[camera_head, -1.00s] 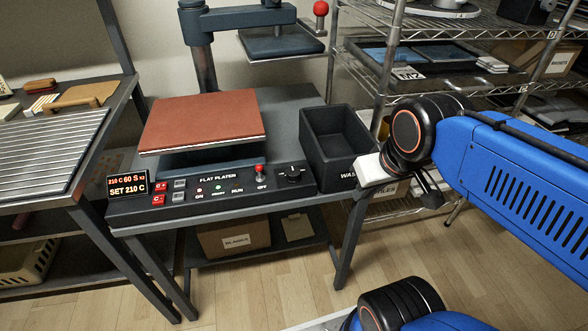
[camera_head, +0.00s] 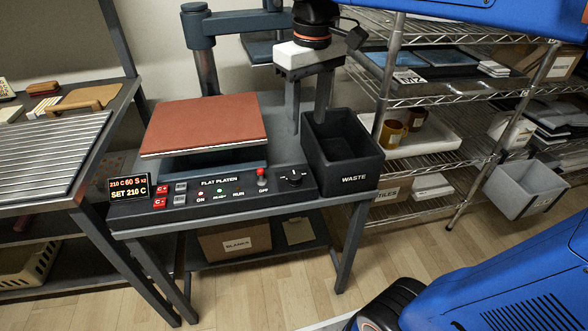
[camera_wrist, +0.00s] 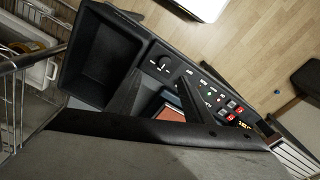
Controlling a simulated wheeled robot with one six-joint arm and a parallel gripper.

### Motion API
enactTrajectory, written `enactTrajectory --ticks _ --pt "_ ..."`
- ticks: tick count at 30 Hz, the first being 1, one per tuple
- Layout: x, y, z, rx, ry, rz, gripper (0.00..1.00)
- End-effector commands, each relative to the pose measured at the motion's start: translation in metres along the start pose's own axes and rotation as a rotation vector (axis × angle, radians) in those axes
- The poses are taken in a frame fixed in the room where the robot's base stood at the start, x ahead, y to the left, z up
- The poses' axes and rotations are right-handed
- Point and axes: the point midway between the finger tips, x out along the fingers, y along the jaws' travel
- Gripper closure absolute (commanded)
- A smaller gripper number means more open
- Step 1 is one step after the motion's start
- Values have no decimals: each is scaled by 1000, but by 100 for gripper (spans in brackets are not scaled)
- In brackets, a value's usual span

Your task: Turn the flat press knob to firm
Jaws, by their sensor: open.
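The flat press knob (camera_head: 293,176) is a small black dial with a light mark, at the right end of the FLAT PLATEN control panel (camera_head: 235,196). The knob also shows in the wrist view (camera_wrist: 163,64), near the panel's end beside the bin. The labels around it are too small to read. My gripper (camera_head: 307,122) points down with its two dark fingers apart. It is empty and appears above and behind the knob in the head view, beside the waste bin. In the wrist view my fingers (camera_wrist: 155,95) show below the knob, not touching it.
The black WASTE bin (camera_head: 345,163) stands just right of the knob. The brown-red platen (camera_head: 204,124) lies behind the panel. A wire shelf rack (camera_head: 450,120) stands at the right.

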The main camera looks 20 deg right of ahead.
Motion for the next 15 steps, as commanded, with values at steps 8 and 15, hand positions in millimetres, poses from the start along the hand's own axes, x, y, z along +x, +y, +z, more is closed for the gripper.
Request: enactTrajectory --ticks 8,15 --pt "-15 -15 -23 -53 -53 -5 54" --pt "4 -15 -22 -55 -58 -6 54"
